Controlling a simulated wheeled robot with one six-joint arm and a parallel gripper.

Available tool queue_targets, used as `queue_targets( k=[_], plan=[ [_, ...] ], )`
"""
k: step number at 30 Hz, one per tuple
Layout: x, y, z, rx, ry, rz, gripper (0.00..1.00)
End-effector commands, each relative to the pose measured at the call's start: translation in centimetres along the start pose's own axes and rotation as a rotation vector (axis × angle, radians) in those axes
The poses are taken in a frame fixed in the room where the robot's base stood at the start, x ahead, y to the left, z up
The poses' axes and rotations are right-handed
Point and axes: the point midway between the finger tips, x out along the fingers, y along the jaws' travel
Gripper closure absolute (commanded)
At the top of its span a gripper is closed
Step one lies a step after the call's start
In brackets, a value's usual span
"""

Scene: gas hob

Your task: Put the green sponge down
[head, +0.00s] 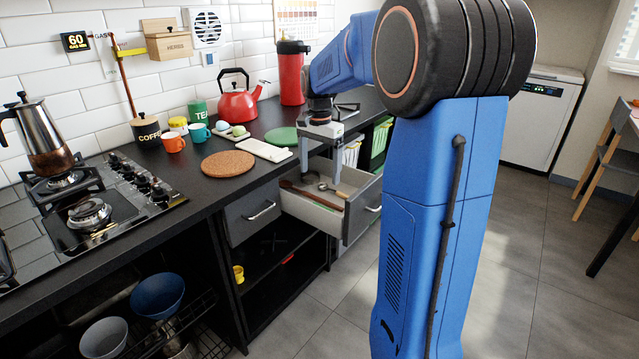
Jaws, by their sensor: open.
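My gripper (319,176) points down over the open drawer (322,202), its two fingers apart with nothing visible between them. The drawer holds a brown wooden utensil (310,193) and a metal utensil (326,187). I cannot clearly make out a green sponge. A small patch of green shows near the drawer's far right side, too small to identify.
The black counter holds a round cork mat (228,163), a white phone-like slab (264,150), a green disc (281,136), a red kettle (238,103) and cups. The hob (90,210) is at left. My blue arm hides much of the middle right.

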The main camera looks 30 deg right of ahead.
Motion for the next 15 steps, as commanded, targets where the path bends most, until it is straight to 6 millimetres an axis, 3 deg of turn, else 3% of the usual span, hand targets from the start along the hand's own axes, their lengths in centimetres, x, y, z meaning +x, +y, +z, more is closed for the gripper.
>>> queue_targets(
  k=[6,15],
  plan=[
    [-3.8,0.0,0.0,0.000,0.002,-0.002,0.16],
    [-5.9,0.3,0.5,-0.016,0.004,-0.005,0.16]
  ],
)
